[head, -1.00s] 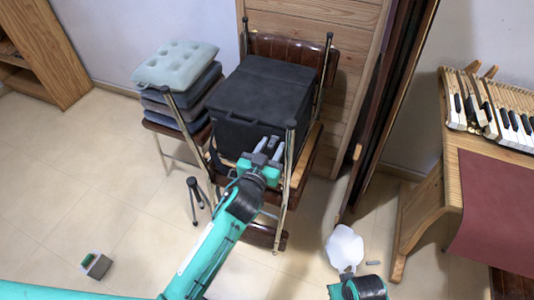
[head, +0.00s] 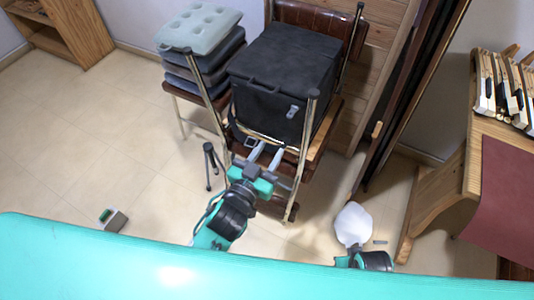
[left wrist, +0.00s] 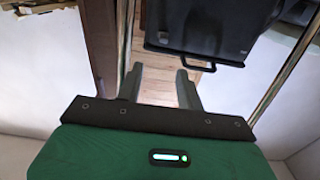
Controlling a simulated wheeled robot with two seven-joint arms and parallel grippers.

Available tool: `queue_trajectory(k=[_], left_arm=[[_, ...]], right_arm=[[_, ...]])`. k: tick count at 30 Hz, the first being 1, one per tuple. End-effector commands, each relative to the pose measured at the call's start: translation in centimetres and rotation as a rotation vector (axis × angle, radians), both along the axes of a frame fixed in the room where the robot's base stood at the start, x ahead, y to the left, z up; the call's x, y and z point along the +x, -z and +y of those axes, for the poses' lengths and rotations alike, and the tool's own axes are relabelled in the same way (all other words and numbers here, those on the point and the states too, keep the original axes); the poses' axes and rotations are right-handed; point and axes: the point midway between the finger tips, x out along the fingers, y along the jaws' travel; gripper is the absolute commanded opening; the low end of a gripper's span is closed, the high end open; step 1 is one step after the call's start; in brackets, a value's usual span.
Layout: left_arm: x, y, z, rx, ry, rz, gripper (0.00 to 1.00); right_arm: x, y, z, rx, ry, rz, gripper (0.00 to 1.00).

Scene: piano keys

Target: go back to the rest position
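My left gripper (head: 268,152) is in the middle of the head view, in front of the chair that bears a black box (head: 280,80). Its two grey fingers stand apart with nothing between them. The left wrist view shows the same open fingers (left wrist: 160,70), with the box's handle and wooden boards beyond them. Part of my right arm shows low in the head view, beside a white rounded object (head: 353,225). I cannot make out the right gripper's fingers there.
A chair with stacked cushions (head: 198,28) stands left of the box. A small grey-green block (head: 112,220) and a small black tripod (head: 210,165) are on the floor. The wooden piano frame (head: 485,150) with loose keys (head: 508,95) is at the right.

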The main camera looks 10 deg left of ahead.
Motion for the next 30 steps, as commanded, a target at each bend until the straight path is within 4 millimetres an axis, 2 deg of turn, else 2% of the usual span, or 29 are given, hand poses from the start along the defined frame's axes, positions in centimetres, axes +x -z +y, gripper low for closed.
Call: queue_trajectory(k=[20,23,25,28,30], left_arm=[[-0.3,0.3,0.3,0.003,-0.005,0.009,0.37],[-0.2,2.0,1.4,0.023,-0.039,0.072,0.37],[-0.4,4.4,2.9,0.052,-0.082,0.164,0.37],[-1.5,9.3,5.8,0.113,-0.153,0.357,0.37],[-3.2,13.0,8.0,0.160,-0.191,0.514,0.37]], right_arm=[[-0.3,0.2,0.2,0.004,0.002,0.006,0.29],[-0.3,0.2,0.2,0.003,0.001,0.005,0.29],[-0.2,0.2,0.1,0.003,0.001,0.004,0.29],[-0.2,0.1,0.1,0.002,0.000,0.002,0.29],[-0.1,0.1,0.1,0.002,0.000,0.002,0.29]])
